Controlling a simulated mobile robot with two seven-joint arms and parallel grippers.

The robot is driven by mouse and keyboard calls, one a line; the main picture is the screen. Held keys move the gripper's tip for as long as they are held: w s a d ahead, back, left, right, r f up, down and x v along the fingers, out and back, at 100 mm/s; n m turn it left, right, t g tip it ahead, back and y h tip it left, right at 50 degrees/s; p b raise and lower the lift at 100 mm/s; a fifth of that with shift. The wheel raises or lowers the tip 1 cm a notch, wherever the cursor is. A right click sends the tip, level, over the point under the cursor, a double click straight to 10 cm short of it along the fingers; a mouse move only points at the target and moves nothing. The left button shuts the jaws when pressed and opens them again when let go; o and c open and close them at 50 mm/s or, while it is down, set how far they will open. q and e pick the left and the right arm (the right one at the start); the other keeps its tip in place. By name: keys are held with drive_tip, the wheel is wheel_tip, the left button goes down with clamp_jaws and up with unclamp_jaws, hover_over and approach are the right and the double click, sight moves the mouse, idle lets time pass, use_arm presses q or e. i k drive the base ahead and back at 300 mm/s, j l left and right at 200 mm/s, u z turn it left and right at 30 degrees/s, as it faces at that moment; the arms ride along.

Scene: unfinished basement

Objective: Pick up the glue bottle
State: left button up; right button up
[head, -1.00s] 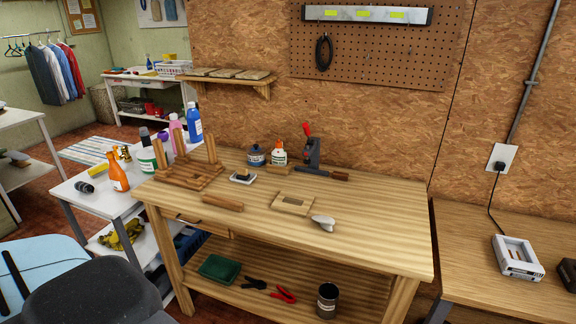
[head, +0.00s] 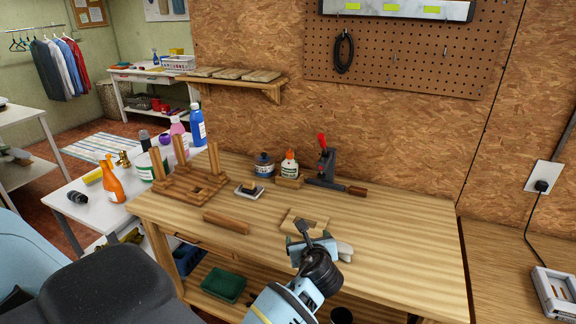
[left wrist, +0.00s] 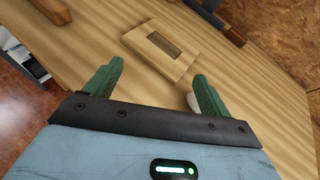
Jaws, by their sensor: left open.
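The glue bottle (head: 289,165), white with an orange cap, stands upright at the back of the wooden workbench (head: 400,240). It seems to sit in or just behind a small wooden block (head: 290,182). My left gripper (head: 309,238) is above the front middle of the bench, well in front of the bottle. In the left wrist view, its green fingers (left wrist: 159,72) are apart with nothing between them. The bottle is not seen there. My right gripper is not in view.
A wooden block with a recess (head: 305,222) lies just beyond my left gripper; it also shows in the left wrist view (left wrist: 160,51). A blue jar (head: 264,165) stands left of the bottle, a dark upright tool (head: 326,165) right. The bench's right side is clear.

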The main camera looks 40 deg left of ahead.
sight(290, 168)
drive_tip(key=i+j, duration=0.7)
drive_tip(key=j, duration=0.2)
drive_tip(key=i+j, duration=0.3)
drive_tip(key=j, duration=0.15)
